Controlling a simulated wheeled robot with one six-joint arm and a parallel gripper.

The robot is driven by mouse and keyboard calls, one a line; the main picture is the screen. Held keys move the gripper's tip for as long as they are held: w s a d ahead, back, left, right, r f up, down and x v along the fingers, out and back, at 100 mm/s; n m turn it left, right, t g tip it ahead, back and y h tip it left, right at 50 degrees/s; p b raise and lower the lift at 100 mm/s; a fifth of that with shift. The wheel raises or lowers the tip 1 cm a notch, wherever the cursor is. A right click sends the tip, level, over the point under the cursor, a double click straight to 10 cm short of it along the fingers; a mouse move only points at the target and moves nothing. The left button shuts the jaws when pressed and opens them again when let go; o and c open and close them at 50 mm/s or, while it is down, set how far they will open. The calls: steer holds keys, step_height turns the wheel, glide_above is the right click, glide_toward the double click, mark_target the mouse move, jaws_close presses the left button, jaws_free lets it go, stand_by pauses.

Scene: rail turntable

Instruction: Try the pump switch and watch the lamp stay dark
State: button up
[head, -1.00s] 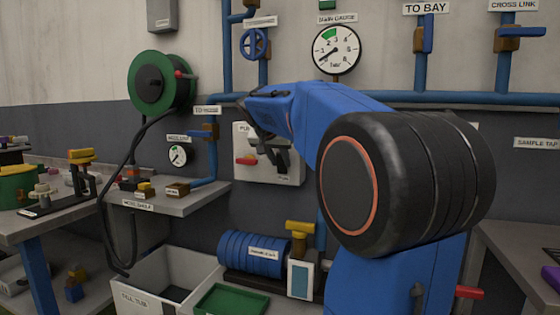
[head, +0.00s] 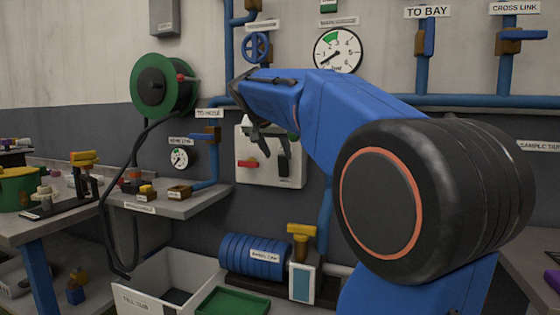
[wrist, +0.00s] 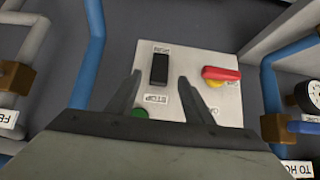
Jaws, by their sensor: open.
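The pump panel (head: 259,179) is a pale plate on the wall, partly hidden behind my arm in the head view. The wrist view shows its black rocker switch (wrist: 159,68), with a STOP label beside it. A green lamp (wrist: 139,113) sits on the panel, partly covered by my gripper; I see no glow on it. A red handle on a yellow base (wrist: 221,75) is on the same panel. My gripper (wrist: 159,82) is open and empty, its fingertips on either side of the switch in the picture. I cannot tell whether they touch the panel.
A round gauge (head: 338,50) and blue pipes (head: 470,101) are on the wall above. A small shelf (head: 190,200) juts out left of the panel. Below stand a pale tub (head: 145,285), a blue ribbed cylinder (head: 250,256) and a yellow-topped valve (head: 301,231).

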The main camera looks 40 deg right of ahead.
steer(key=v, duration=1)
steer(key=shift+a+r, duration=0.25)
steer(key=shift+s, duration=0.15)
steer(key=s+a+f+n+y, duration=0.2)
steer(key=s+a+f+n, duration=0.2)
steer(key=f, duration=1)
steer(key=s+a+f+n+y, duration=0.3)
steer(key=s+a+f+n, duration=0.1)
steer(key=s+a+f, duration=0.6)
steer(key=s+a+f+n+y, duration=0.2)
steer(key=s+a+f, duration=0.5)
steer(key=f, duration=1.1)
steer(key=s+n, duration=0.1)
steer(key=s, duration=0.2)
steer(key=shift+n+y, duration=0.4)
steer(key=shift+s, duration=0.1)
